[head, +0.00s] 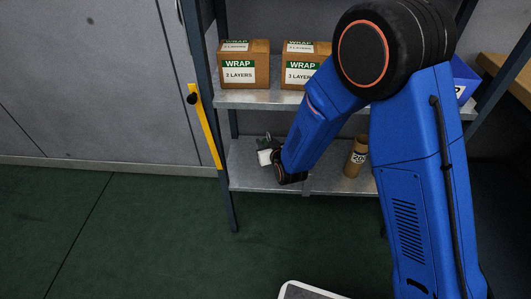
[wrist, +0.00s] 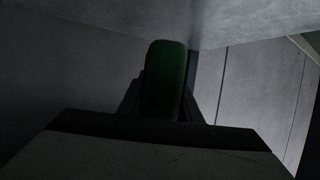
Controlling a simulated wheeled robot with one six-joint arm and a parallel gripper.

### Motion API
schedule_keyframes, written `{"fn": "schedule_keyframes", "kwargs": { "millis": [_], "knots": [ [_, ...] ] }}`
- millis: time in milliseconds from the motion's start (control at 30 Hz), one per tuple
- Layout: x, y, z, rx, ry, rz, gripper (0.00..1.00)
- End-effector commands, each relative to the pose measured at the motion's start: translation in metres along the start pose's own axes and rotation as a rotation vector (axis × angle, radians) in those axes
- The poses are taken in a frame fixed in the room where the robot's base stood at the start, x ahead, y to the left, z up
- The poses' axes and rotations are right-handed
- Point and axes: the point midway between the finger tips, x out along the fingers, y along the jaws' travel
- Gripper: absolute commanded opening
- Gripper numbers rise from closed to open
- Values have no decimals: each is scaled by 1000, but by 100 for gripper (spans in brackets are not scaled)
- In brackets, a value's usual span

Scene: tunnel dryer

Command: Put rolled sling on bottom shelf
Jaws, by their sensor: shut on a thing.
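The rolled sling shows in the wrist view as a dark green rounded roll (wrist: 163,82), standing up between my fingers. My gripper (wrist: 163,105) is shut on it. In the head view my arm reaches down into the gap above the bottom shelf (head: 322,184), with my gripper (head: 265,150) near the left end. The sling is hard to make out there. I cannot tell whether it touches the shelf.
A brown tube (head: 355,158) stands on the bottom shelf, right of my forearm. The upper shelf (head: 257,98) overhead holds WRAP boxes (head: 244,65) and a blue bin (head: 463,78). A yellow strip (head: 205,128) is by the left post. Bare shelf shows between forearm and tube.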

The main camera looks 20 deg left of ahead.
Motion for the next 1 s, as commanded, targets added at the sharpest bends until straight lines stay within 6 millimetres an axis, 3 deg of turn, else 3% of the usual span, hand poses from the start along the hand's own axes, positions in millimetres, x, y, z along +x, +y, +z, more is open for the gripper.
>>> {"fn": "schedule_keyframes", "kwargs": {
  "millis": [267, 567, 967, 1000],
  "knots": [
    [6, 0, 15, 0, 0, 0, 0],
    [19, 0, 46, -1, -1, -1, 0],
    [21, 0, 51, 0, 0, -1, 0],
    [21, 0, 51, 0, -1, -1, 36]
  ]
}}
